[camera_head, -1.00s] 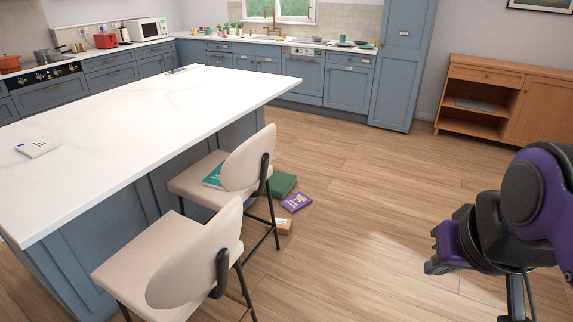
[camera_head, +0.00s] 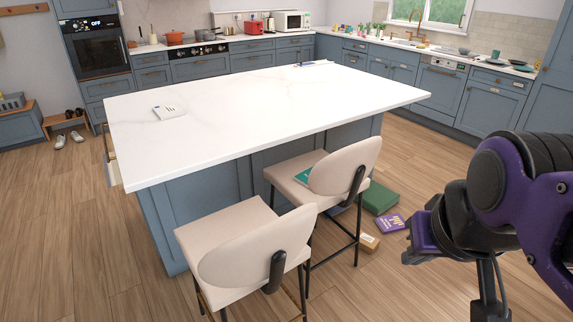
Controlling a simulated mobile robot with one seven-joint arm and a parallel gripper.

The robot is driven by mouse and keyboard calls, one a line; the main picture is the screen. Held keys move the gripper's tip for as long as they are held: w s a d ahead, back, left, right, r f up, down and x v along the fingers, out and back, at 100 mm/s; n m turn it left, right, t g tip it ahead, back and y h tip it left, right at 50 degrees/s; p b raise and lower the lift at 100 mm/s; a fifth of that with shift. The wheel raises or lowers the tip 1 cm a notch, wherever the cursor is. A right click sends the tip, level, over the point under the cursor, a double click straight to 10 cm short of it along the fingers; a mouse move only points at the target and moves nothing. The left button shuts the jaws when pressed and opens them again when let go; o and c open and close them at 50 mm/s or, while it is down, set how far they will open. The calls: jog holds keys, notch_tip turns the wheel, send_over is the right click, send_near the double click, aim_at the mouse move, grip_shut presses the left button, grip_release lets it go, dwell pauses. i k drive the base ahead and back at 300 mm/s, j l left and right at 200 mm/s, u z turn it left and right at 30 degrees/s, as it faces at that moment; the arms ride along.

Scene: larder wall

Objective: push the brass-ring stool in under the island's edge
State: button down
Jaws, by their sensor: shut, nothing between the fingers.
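Two cream stools with black legs stand along the near side of the island (camera_head: 235,110). The nearer stool (camera_head: 230,230) shows a thin brass-coloured bar between its lower legs; most of its foot ring is hidden. Its seat front is close to the island's side and its rounded back faces me. The farther stool (camera_head: 325,185) has a dark foot bar and a teal book (camera_head: 303,176) on its seat. My gripper (camera_head: 411,246), purple and black, is at the right, in the air, shut and apart from both stools.
A green box (camera_head: 380,198), a purple book (camera_head: 391,223) and a small cardboard box (camera_head: 369,243) lie on the floor beside the farther stool. Shoes (camera_head: 68,139) lie at the far left.

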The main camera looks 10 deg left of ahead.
aim_at(234, 252)
jog(key=i+l+u, duration=0.1)
jog(key=u, duration=0.25)
jog(key=i+l+u, duration=0.15)
jog(key=u, duration=0.25)
jog(key=l+u, duration=0.15)
jog(key=u, duration=0.2)
jog(key=i, duration=0.05)
